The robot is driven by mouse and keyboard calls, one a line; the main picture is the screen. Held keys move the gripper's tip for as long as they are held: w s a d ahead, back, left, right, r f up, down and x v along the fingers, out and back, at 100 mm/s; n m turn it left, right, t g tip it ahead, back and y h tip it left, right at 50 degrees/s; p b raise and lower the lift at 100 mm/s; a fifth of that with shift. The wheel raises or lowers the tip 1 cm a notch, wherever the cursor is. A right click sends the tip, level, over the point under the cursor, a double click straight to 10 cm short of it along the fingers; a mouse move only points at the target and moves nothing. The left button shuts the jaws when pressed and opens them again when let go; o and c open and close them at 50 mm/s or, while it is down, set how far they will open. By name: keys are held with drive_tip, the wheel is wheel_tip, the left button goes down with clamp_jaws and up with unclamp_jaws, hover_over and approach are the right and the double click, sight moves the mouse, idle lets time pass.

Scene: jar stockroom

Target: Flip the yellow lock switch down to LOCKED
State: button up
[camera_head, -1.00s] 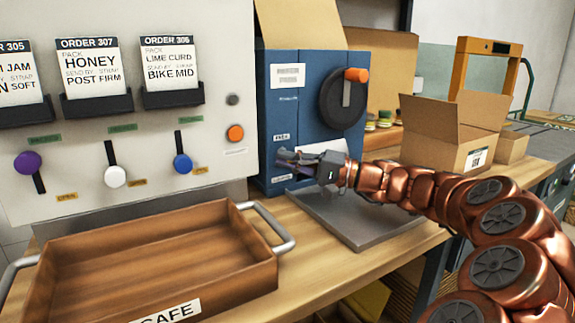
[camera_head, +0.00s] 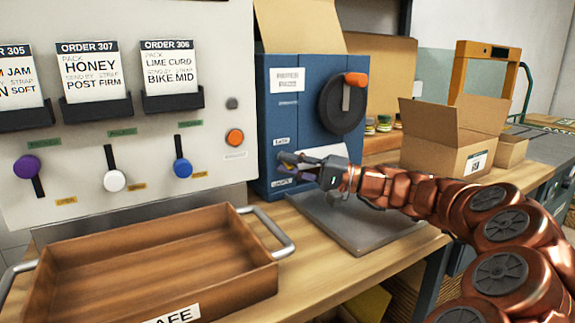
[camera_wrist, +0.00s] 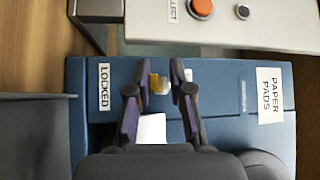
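The yellow lock switch (camera_wrist: 155,83) is a small knob on the blue cabinet (camera_wrist: 225,110). In the wrist view it lies between the two fingertips of my gripper (camera_wrist: 160,76), nearer the left finger. My fingers are open, with a finger on either side; contact is not clear. A LOCKED label (camera_wrist: 104,87) is on the cabinet left of the switch in the wrist view. In the head view my gripper (camera_head: 292,165) is at the cabinet's front left, between an upper label (camera_head: 282,141) and a lower label (camera_head: 282,182). The switch is too small to make out there.
A black dial with an orange handle (camera_head: 356,79) is on the cabinet, right of my gripper. A grey plate (camera_head: 350,222) lies below my wrist. A wooden tray (camera_head: 150,215) and a panel with coloured levers (camera_head: 115,180) are left. Open cardboard boxes (camera_head: 450,150) stand right.

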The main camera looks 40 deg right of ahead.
drive_tip(key=v, duration=1.1)
drive_tip(key=shift+s+d, duration=0.1)
drive_tip(key=shift+s, duration=0.1)
drive_tip(key=a+r+n+g+p, duration=0.25)
drive_tip(key=a+g+p, duration=0.3)
drive_tip(key=a, duration=0.65)
drive_tip(key=a+r+n+g+p, duration=0.2)
drive_tip(key=a+r+g+p, duration=0.2)
drive_tip(key=a+p, duration=0.55)
drive_tip(key=s+a+n+g+h+p, duration=0.2)
drive_tip(key=s+a+g+h+p, duration=0.25)
drive_tip(key=a, duration=0.75)
drive_tip(key=s+d+r+g+h+p, duration=0.1)
drive_tip(key=s+h+p, duration=0.1)
drive_tip(key=s+p, duration=0.3)
drive_tip(key=s+d+r+n+h+p, duration=0.1)
drive_tip(key=s+d+h+p, duration=0.1)
drive_tip(key=s+p, duration=0.4)
drive_tip(key=s+d+r+n+g+h+p, duration=0.1)
drive_tip(key=s+d+h+p, duration=0.1)
drive_tip(key=s+h+p, duration=0.2)
drive_tip(key=s+p, duration=0.1)
drive_tip(key=s, duration=0.1)
drive_tip(key=shift+s+r+g, duration=0.3)
drive_tip(key=shift+s+r, duration=0.05)
drive_tip(key=shift+s, duration=0.05)
